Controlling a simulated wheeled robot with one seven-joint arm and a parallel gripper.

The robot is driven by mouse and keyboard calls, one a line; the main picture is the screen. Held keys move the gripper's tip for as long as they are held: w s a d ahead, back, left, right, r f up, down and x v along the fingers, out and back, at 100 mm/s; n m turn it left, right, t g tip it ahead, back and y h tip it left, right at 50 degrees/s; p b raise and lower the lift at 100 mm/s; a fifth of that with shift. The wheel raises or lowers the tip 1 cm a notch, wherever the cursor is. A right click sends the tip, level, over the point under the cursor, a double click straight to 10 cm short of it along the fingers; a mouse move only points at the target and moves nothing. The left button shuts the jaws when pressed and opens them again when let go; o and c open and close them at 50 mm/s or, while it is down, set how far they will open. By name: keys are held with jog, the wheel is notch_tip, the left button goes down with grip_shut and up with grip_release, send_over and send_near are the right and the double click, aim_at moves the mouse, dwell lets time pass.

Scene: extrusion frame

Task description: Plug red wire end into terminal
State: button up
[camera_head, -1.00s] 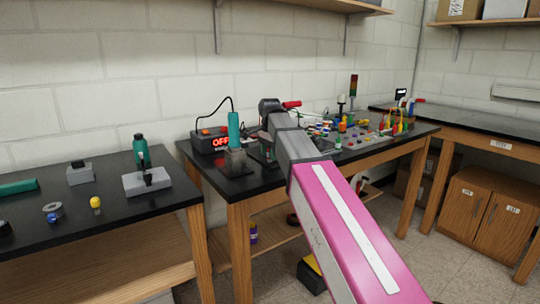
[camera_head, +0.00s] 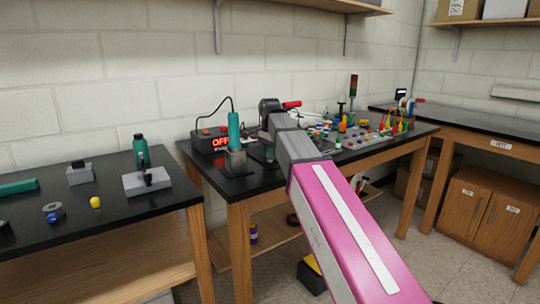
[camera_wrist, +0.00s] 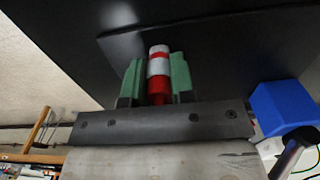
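In the wrist view my gripper (camera_wrist: 158,80) has its green fingers on both sides of a red cylinder with a white band and pale tip (camera_wrist: 158,68). They look closed against it. I cannot tell whether this is the red wire end; no wire shows on it. In the head view my arm reaches over the middle bench, and my fingertips cannot be made out. A red handle-like part (camera_head: 291,104) shows beside the dark end of my arm. Red and yellow upright pieces (camera_head: 388,121) stand at the board's right end. Which part is the terminal is unclear.
The middle bench holds a box reading OFF (camera_head: 211,141), a green-handled tool (camera_head: 234,130) in a stand and several coloured knobs. A blue block (camera_wrist: 283,108) is at the right of the wrist view. The left bench (camera_head: 110,215) has loose tools and free room.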

grip_shut()
jog(key=shift+r, duration=0.25)
jog(key=shift+r, duration=2.75)
jog(key=shift+s, duration=0.1)
